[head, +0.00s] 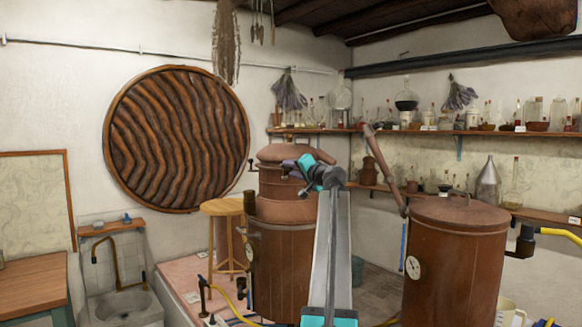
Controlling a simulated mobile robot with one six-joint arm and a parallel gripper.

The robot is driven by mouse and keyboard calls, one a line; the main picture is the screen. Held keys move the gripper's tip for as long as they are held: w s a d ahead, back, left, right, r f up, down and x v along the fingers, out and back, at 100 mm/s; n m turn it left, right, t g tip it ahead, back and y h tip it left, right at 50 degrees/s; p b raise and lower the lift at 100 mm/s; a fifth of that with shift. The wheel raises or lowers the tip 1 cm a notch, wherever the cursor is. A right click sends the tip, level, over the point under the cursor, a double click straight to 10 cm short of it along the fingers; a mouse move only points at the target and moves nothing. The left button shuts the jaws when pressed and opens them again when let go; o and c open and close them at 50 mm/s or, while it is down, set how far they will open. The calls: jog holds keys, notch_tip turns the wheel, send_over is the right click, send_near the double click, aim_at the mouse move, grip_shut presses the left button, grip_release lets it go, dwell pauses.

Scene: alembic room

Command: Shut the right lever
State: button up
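My gripper (303,165) is at the end of my raised arm, in the middle of the head view, in front of the copper still. Its fingers are small and seen from behind, so I cannot tell whether they are open or shut. Low on the pink tiled ledge, left of my arm, stand two small dark upright fittings that look like levers: a left one (204,291) and a right one (241,288). My gripper is well above them and to their right, touching neither. Their exact positions, open or shut, are too small to tell.
A copper still (283,262) stands behind my arm and a larger copper vat (453,265) to the right. A dark valve with a yellow hose (524,241) is at the vat's right. A wooden stool (222,208), a sink (123,306) and a table (32,282) are left.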

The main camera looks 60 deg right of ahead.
aim_at(284, 167)
jog(key=shift+x, duration=0.75)
grip_shut()
jog(key=shift+w+a+r+m+g+h+p, duration=0.1)
jog(key=shift+a+m+g+h+p, duration=0.15)
jog(key=shift+m+g+h+p, duration=0.4)
jog(key=shift+w+a+m+g+h+p, duration=0.15)
jog(key=shift+a+m+g+h+p, duration=0.15)
jog(key=shift+h+p, duration=0.6)
jog(key=shift+w+a+m+g+h+p, duration=0.2)
jog(key=shift+m+g+h+p, duration=0.5)
jog(key=shift+p, duration=0.6)
jog(key=shift+w+a+m+g+h+p, duration=0.1)
jog(key=shift+w+m+g+h+p, duration=0.1)
jog(key=shift+m+g+h+p, duration=0.75)
jog(key=shift+w+a+m+g+h+b, duration=0.15)
jog(key=shift+w+m+g+h+b, duration=0.15)
jog(key=shift+m+g+h+b, duration=0.45)
jog(key=shift+w+m+g+b, duration=0.1)
jog(key=shift+m+g+b, duration=0.25)
jog(key=shift+g+b, duration=0.55)
